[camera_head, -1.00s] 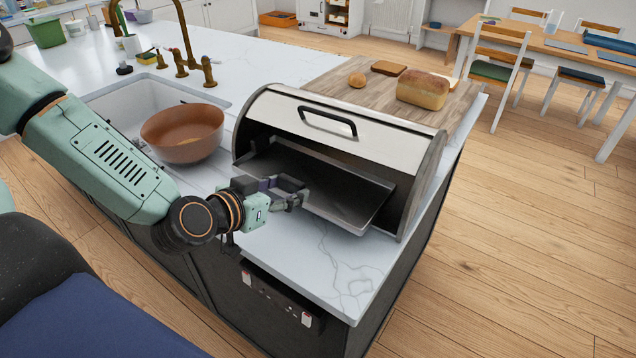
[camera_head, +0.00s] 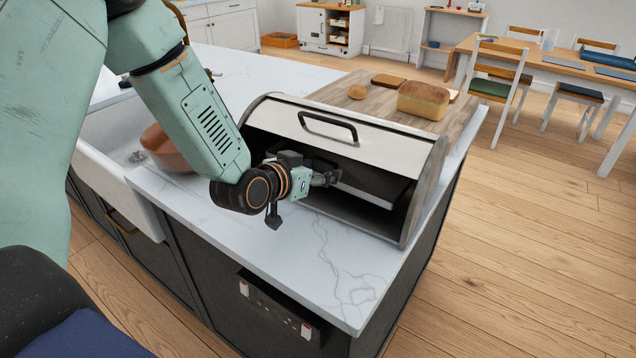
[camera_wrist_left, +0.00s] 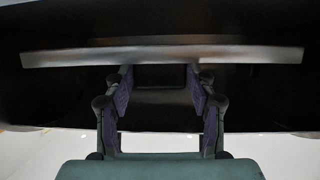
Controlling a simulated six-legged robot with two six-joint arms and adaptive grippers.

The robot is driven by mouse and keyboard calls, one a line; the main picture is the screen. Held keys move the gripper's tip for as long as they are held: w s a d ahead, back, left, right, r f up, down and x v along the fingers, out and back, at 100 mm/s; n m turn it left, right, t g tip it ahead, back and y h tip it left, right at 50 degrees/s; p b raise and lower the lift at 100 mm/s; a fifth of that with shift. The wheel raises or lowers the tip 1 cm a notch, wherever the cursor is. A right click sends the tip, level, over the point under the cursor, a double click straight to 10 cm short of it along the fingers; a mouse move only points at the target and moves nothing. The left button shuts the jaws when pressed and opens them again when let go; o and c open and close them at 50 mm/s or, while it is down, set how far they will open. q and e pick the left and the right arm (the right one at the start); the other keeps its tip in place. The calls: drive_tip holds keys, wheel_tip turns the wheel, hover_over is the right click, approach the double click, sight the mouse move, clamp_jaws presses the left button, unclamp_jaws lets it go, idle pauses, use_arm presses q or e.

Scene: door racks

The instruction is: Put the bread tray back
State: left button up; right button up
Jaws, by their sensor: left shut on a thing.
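The bread box (camera_head: 340,130) stands on the white island counter with its lid raised and its front open. The grey metal bread tray (camera_head: 366,196) is inside the box, with its bright front edge showing in the opening. In the left wrist view the tray's edge (camera_wrist_left: 230,55) runs across as a pale, nearly level band. My left gripper (camera_head: 328,178) is at the opening and shut on the tray's front edge. Its fingers (camera_wrist_left: 162,78) reach up to that edge in the wrist view. The tray's rear is hidden in the dark box. My right gripper is not in view.
A loaf (camera_head: 423,100), a bun (camera_head: 357,91) and a flat brown piece (camera_head: 389,80) lie on a wooden board behind the box. A brown bowl (camera_head: 165,150) is partly hidden behind my left arm. The counter (camera_head: 330,270) before the box is clear.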

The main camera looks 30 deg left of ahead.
sight(317, 197)
use_arm(q)
wheel_tip(317, 197, down, 3)
drive_tip(key=shift+w+a+r, duration=0.1)
drive_tip(key=shift+a, duration=0.05)
drive_tip(key=shift+s, duration=0.2)
drive_tip(key=o, duration=1.2)
drive_tip(key=shift+w+f, duration=0.1)
drive_tip(key=shift+f, duration=0.15)
drive_tip(key=shift+o, duration=1.3)
drive_tip(key=shift+r, duration=0.1)
drive_tip(key=shift+r, duration=0.1)
